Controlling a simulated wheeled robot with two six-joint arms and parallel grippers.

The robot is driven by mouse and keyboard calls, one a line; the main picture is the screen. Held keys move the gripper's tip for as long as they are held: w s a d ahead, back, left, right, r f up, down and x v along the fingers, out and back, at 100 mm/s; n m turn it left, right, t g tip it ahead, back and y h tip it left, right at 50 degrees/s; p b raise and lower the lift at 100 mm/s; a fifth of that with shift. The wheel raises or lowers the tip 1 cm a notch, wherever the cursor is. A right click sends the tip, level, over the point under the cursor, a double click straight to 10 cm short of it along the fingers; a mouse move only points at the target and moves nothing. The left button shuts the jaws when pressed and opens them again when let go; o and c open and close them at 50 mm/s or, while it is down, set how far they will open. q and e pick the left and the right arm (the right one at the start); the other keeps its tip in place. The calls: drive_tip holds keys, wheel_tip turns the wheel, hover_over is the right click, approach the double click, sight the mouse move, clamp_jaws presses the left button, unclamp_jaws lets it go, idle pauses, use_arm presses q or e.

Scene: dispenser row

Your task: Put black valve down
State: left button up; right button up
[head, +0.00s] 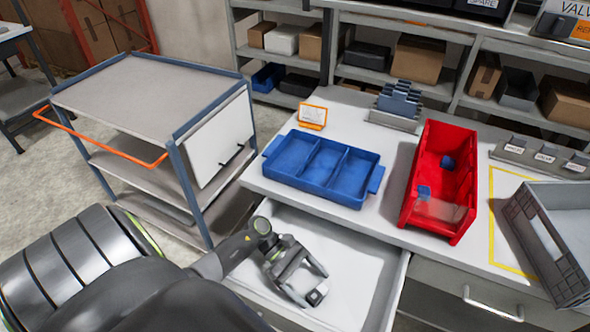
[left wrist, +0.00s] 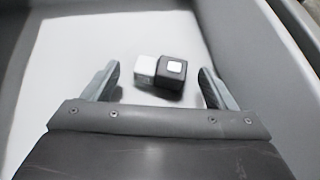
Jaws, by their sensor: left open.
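The black valve (left wrist: 172,72) lies on the pale floor of the open drawer (head: 350,262), a dark block with a white square on top and a light grey part beside it. In the head view the valve (head: 317,297) shows small and dark at the tips of my left gripper (head: 309,287). In the left wrist view my left gripper (left wrist: 158,84) is open, one finger on each side of the valve, with gaps between. My right gripper is not in view.
The table above the drawer holds a blue divided tray (head: 325,166), a red bin (head: 440,180) with small blue pieces, and a grey crate (head: 552,240). A cart (head: 150,85) stands at left. The drawer's walls surround my left gripper.

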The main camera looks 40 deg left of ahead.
use_arm(q)
drive_tip(key=b+v, duration=0.2)
drive_tip(key=v, duration=0.3)
drive_tip(key=b+v, duration=0.2)
drive_tip(key=v, duration=0.3)
drive_tip(key=shift+a+f, duration=0.2)
drive_tip(key=shift+s+a+r, duration=0.1)
drive_tip(key=shift+a+r, duration=0.3)
drive_tip(key=shift+a, duration=0.05)
drive_tip(key=shift+a+r, duration=0.1)
